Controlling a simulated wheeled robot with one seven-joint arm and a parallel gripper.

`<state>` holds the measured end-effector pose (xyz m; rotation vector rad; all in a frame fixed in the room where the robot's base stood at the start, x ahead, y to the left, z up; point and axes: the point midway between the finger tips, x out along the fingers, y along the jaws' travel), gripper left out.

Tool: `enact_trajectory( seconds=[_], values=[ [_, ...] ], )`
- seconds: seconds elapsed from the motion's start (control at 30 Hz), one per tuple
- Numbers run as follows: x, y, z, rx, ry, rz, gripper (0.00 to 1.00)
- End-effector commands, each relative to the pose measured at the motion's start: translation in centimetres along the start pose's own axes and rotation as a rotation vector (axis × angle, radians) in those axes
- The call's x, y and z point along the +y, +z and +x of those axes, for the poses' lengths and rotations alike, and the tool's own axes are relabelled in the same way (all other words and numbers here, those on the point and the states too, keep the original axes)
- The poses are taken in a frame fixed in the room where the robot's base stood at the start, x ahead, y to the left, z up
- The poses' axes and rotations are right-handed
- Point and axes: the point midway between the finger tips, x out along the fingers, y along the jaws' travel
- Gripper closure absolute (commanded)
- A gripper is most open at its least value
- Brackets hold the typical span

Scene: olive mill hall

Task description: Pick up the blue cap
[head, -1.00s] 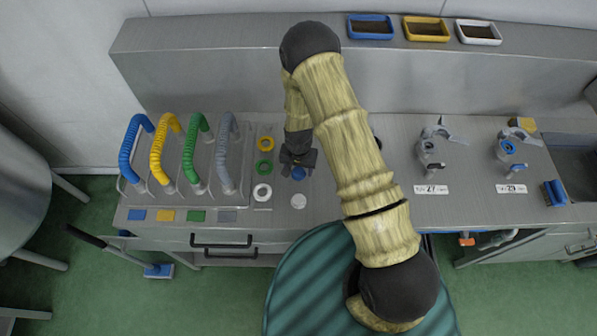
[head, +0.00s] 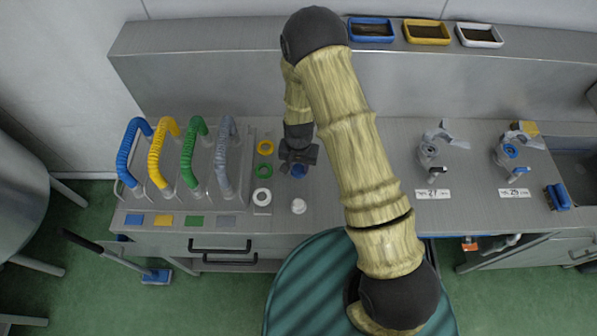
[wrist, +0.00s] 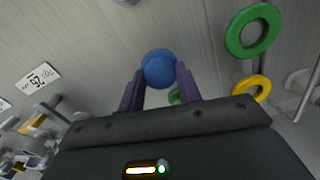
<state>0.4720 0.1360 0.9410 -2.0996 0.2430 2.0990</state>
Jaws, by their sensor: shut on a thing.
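The blue cap (head: 298,171) is small and round. In the head view it shows at the tip of my gripper (head: 298,158), over the steel worktop and just right of the green ring. In the wrist view the blue cap (wrist: 158,68) sits between the two fingertips of my gripper (wrist: 160,80), which is shut on it. The cap appears a little above the worktop, but the gap is hard to judge. The cap's underside is hidden.
A white cap (head: 299,206) stands close in front. Yellow (head: 265,147), green (head: 263,171) and white (head: 262,197) rings lie to the left, beside coloured hoses (head: 188,153). Valve fittings (head: 432,152) stand right. Three small trays (head: 427,41) sit on the back ledge.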

Motion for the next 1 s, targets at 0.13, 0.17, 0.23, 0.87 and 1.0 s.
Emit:
enact_trajectory(
  seconds=[0.13,0.17,0.23,0.87,1.0],
  values=[
    [-0.1,-0.1,-2.4,0.004,-0.003,-0.001,0.88],
    [-0.1,-0.1,-2.8,0.004,-0.003,-0.001,0.88],
    [-0.1,0.0,-3.8,0.003,-0.002,-0.001,0.88],
    [0.0,0.1,-5.9,-0.001,0.0,0.0,0.88],
    [0.0,0.1,-5.9,-0.001,0.0,0.0,0.88]
  ],
)
